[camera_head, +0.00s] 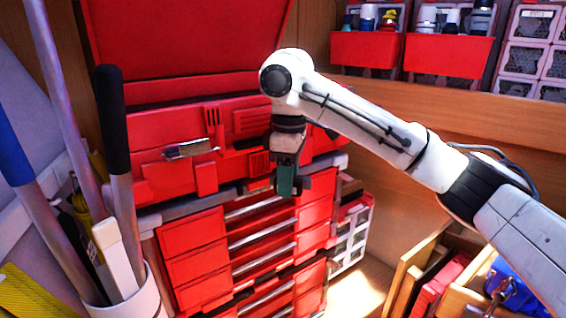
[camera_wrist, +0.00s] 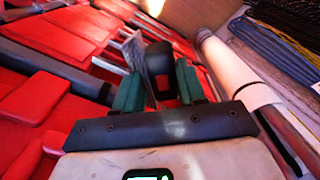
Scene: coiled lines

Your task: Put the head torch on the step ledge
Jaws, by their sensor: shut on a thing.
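My gripper (camera_head: 288,183) hangs down in front of the red tool chest, with one green finger showing in the head view. In the wrist view my gripper (camera_wrist: 158,90) has its two green fingers shut on a small black thing with a red patch, apparently the head torch (camera_wrist: 159,62). A grey, strap-like piece shows beside it, by the left finger. In the head view the held thing is mostly hidden by the gripper. I cannot tell for sure which surface is the step ledge; a grey ledge (camera_head: 187,214) runs along the chest above its drawers.
The red tool chest (camera_head: 195,262) has several drawers below an open lid. Long-handled tools (camera_head: 118,165) stand in a white bin (camera_head: 137,301) at left. Red bins (camera_head: 447,55) sit on a wooden shelf at upper right. An open wooden drawer (camera_head: 403,272) holds items at lower right.

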